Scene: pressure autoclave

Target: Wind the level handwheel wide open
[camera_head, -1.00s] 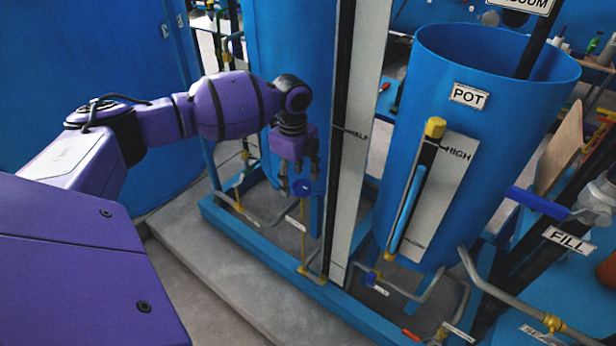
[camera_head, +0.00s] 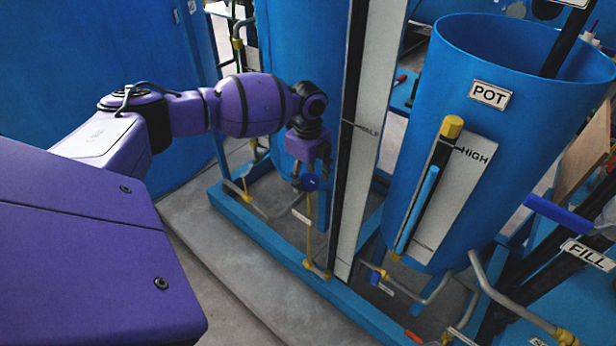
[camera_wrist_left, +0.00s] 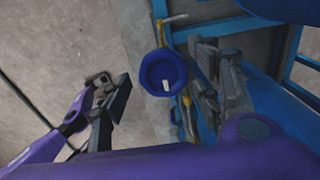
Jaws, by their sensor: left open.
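A small blue handwheel (camera_head: 310,182) sits on a thin yellow pipe in front of the tall blue tank, with a white tag (camera_head: 301,216) below it, too small to read. The wheel also shows in the left wrist view (camera_wrist_left: 163,72), eight-sided with a pale mark near its middle. My left gripper (camera_head: 308,174) is just above the wheel, pointing down. In the left wrist view its open fingers (camera_wrist_left: 165,82) are spread on either side of the wheel, with gaps showing. I cannot tell how deep the fingertips reach. My right gripper is out of view.
A tall black and white gauge (camera_head: 355,140) stands close to the right of the wheel. A blue frame rail (camera_head: 260,238) runs below it. The blue pot (camera_head: 440,120) and another blue handwheel (camera_head: 376,276) are further right. Grey floor is clear in front.

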